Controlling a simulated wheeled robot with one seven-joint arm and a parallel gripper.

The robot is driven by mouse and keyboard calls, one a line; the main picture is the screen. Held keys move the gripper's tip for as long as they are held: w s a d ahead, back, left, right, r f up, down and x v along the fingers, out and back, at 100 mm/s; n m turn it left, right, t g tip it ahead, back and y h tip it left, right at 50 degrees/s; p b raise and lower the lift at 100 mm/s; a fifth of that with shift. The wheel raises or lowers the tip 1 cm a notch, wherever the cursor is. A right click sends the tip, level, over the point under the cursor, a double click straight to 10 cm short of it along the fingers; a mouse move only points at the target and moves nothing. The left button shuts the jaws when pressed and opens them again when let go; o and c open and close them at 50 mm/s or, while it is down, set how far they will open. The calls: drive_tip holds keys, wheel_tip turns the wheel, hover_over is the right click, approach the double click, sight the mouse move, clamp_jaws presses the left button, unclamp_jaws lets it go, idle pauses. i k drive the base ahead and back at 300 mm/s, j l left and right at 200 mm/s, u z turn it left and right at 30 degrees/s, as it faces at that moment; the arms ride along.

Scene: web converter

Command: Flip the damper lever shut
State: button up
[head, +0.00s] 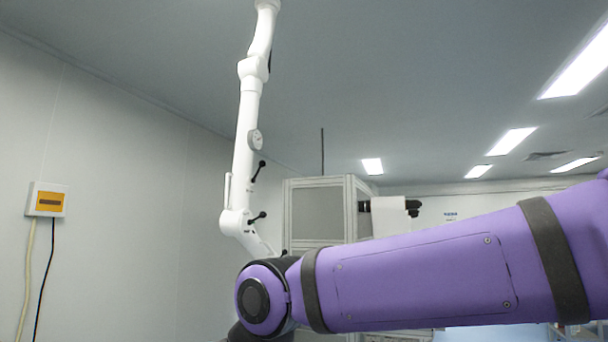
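A white jointed duct arm (244,140) hangs from the ceiling left of centre in the head view. A black lever with a round knob (259,171) sticks out at its right side. A second black-knobbed lever (258,217) sits lower, at the elbow joint. I cannot tell which one is the damper lever, or whether it is open or shut. A round grey dial (255,140) sits above them. The duct's lower end runs down behind my purple arm and is hidden. My gripper is not in view.
My purple arm crosses the lower right and hides what is behind it. A grey-panelled framed cabinet (317,212) and a white device with a black lens-like part (388,217) stand behind. A yellow-and-white wall box (47,200) with cables is at left.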

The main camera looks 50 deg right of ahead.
sight(261, 163)
drive_tip(key=z, duration=1.15)
